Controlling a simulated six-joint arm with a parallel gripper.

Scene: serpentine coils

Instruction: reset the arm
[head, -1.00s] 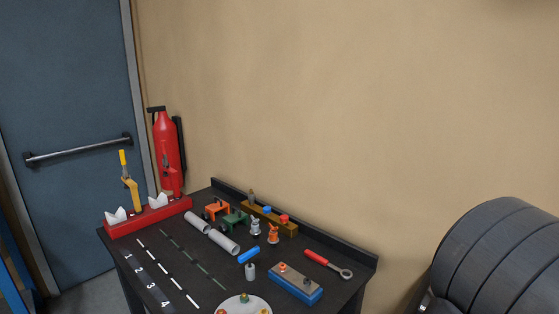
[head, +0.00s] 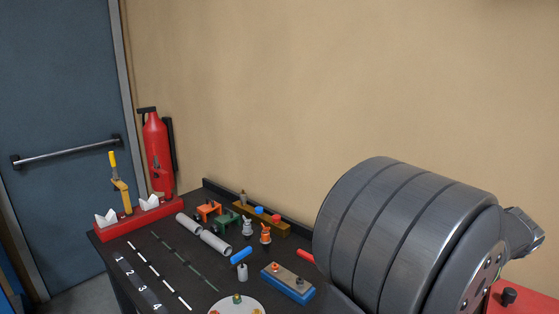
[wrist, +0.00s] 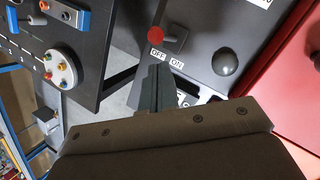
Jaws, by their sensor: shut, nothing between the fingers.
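My gripper (wrist: 154,88) shows in the wrist view, with its dark fingers together and nothing between them. It is over a dark panel with a red-knobbed lever (wrist: 156,34) marked OFF and ON; I cannot tell the height between them. In the head view, a large grey link of my arm (head: 385,235) fills the lower right. My gripper's fingers do not show there.
The black workbench (head: 205,295) holds a red stand (head: 140,218), grey cylinders (head: 215,242), a blue-based block (head: 288,282) and a white disc (head: 238,307). A red surface (wrist: 285,75) lies right in the wrist view.

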